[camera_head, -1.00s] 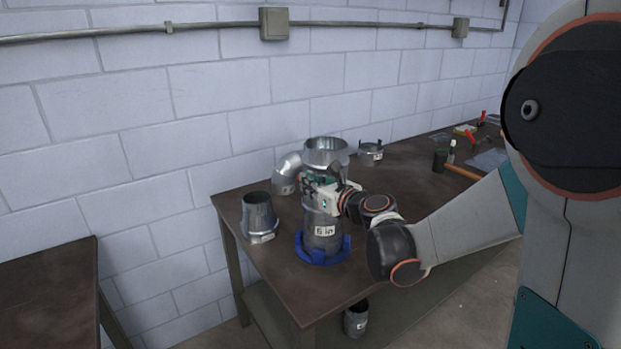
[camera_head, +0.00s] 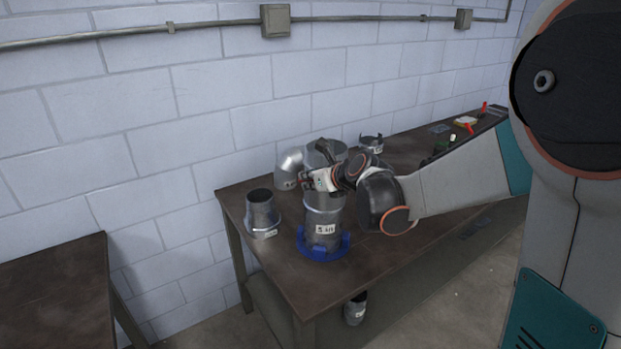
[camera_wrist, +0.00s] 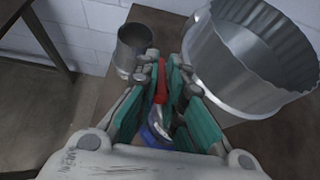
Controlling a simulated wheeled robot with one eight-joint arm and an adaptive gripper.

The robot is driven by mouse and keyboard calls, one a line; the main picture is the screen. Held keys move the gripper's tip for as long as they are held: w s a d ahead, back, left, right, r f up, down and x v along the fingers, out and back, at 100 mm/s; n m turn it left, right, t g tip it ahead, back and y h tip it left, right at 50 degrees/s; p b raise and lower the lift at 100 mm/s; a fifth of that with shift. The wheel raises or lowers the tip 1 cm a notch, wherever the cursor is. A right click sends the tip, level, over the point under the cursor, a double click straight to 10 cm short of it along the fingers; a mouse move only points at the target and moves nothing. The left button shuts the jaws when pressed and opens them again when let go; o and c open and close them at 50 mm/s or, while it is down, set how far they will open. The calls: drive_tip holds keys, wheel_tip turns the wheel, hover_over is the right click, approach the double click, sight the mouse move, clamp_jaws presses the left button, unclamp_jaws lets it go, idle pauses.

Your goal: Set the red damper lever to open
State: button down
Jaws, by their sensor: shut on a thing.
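The red damper lever (camera_wrist: 161,84) shows in the wrist view between the green-padded fingers of my gripper (camera_wrist: 167,70), which is shut on it. A shiny metal part lies just below the lever. In the head view, my gripper (camera_head: 308,181) is at the left side of the upright metal duct (camera_head: 322,218) labelled "5 in", near its upper part. The duct stands in a blue ring base (camera_head: 322,250) on the brown bench. The lever is mostly hidden by my gripper there, so I cannot tell its angle.
A short metal duct piece (camera_head: 262,212) stands to the left, and a grey elbow (camera_head: 291,168) behind. A small collar (camera_head: 370,143) stands at the back right. Tools lie at the bench's far right end. The bench's front left surface is clear.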

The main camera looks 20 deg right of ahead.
drive_tip(key=c, duration=2)
unclamp_jaws()
drive_tip(key=shift+o, duration=0.2)
